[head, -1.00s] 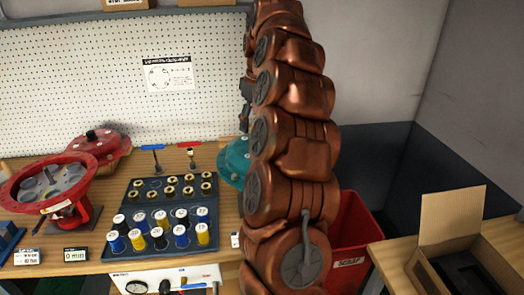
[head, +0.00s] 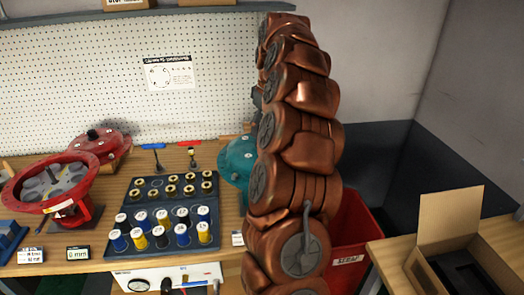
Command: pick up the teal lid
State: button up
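A teal part (head: 237,163), which looks like the teal lid, sits on the wooden bench just left of my copper-coloured arm. Its right side is hidden behind my arm, so I cannot see its whole shape. My gripper is not visible; the far end of my arm points up and away, and a small dark piece shows behind it above the teal part. Whether anything touches the teal part is hidden.
A red lid (head: 101,142) and an open red housing (head: 50,185) stand at the left. A dark tray (head: 142,206) of several fittings and capped bottles lies mid-bench. A red scrap bin (head: 351,238) and an open cardboard box (head: 452,223) are right.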

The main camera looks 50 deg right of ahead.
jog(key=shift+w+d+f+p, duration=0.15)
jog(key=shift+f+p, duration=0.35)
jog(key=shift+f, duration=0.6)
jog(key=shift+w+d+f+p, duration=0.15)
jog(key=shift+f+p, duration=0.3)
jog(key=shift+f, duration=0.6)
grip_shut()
